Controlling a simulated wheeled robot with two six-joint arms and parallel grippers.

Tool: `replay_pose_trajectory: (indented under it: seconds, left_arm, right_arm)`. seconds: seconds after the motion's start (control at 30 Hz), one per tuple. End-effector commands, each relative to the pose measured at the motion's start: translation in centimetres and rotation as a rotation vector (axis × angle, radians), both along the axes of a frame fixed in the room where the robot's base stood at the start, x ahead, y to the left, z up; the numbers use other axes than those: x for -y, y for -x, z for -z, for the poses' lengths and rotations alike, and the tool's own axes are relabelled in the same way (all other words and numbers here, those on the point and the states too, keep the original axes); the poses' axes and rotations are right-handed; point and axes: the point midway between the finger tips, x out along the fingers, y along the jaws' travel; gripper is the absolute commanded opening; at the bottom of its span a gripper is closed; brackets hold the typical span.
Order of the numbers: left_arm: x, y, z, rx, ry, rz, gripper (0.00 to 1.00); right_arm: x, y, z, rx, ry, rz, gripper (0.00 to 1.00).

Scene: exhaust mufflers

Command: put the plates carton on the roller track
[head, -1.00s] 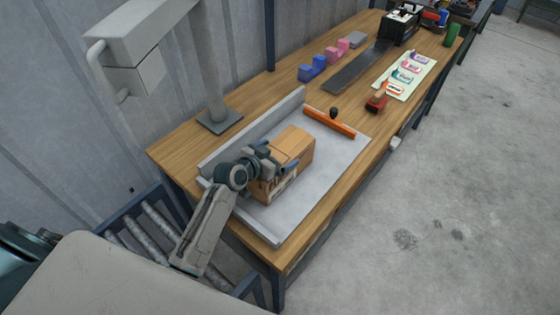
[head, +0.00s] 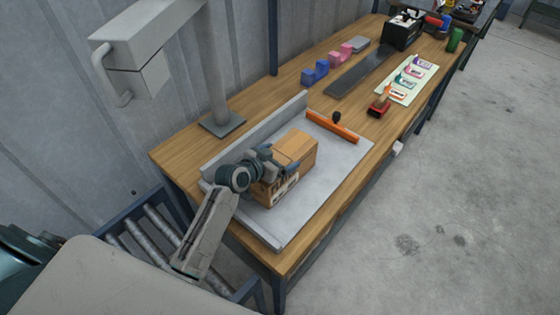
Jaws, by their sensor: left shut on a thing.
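The plates carton, a brown cardboard box (head: 295,150) with dark print on its near side, sits on the grey metal plate (head: 325,188) on the workbench. My left gripper (head: 277,168) is at the carton's left and near side, shut on it. Part of the carton is hidden behind the gripper. The roller track (head: 150,240), with grey metal rollers in a dark blue frame, stands at the lower left, beside the bench's near end and lower than its top. My right gripper is not in view.
An orange bar with a black knob (head: 332,126) lies on the plate behind the carton. A raised metal edge (head: 255,135) runs along the plate's left side. A grey post (head: 217,70) stands on the bench. Stamps (head: 380,106) and tape dispensers (head: 315,72) lie farther back.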

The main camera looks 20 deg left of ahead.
Motion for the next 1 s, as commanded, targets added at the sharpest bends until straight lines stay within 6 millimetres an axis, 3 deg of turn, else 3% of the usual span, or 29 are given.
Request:
replay_pose_trajectory:
  seconds: [0.3, 0.5, 0.77, 1.0]
  left_arm:
    - [0.0, -0.2, -5.8, 0.015, -0.001, 0.0, 0.2]
    - [0.0, -0.2, -8.6, 0.013, 0.0, 0.001, 0.2]
    - [0.4, 0.2, -9.6, 0.009, 0.001, -0.01, 0.2]
    - [2.1, 2.6, -9.3, 0.017, -0.002, -0.115, 0.2]
  right_arm:
    - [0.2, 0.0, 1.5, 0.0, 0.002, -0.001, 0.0]
    - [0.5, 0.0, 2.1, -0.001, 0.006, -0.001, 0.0]
    - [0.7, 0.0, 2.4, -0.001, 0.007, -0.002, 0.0]
    - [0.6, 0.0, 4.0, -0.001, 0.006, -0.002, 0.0]
